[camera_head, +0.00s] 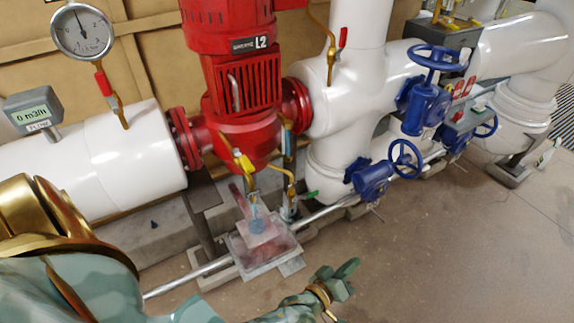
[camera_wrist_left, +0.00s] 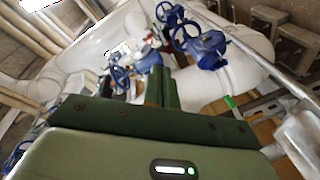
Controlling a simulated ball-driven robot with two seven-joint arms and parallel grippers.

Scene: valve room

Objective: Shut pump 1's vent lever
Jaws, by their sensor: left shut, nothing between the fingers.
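A red pump (camera_head: 240,95) with a label reading L2 stands between white pipes; I cannot read a "pump 1" label. A yellow lever (camera_head: 243,162) sits on the pump's lower front, above a brass pipe. A small green lever (camera_head: 309,195) shows lower down, by the drain pan. I cannot tell which is the vent lever. My left gripper (camera_head: 345,278) is shut and empty, over the floor to the lower right of the pump, apart from both levers. Its fingers also show in the left wrist view (camera_wrist_left: 158,88). My right gripper is not in view.
A pan (camera_head: 283,247) on a block stands under the pump. A silver pipe (camera_head: 325,211) runs low across the front. Blue handwheel valves (camera_head: 372,178) stand to the right. A gauge with a red lever (camera_head: 104,84) is at upper left.

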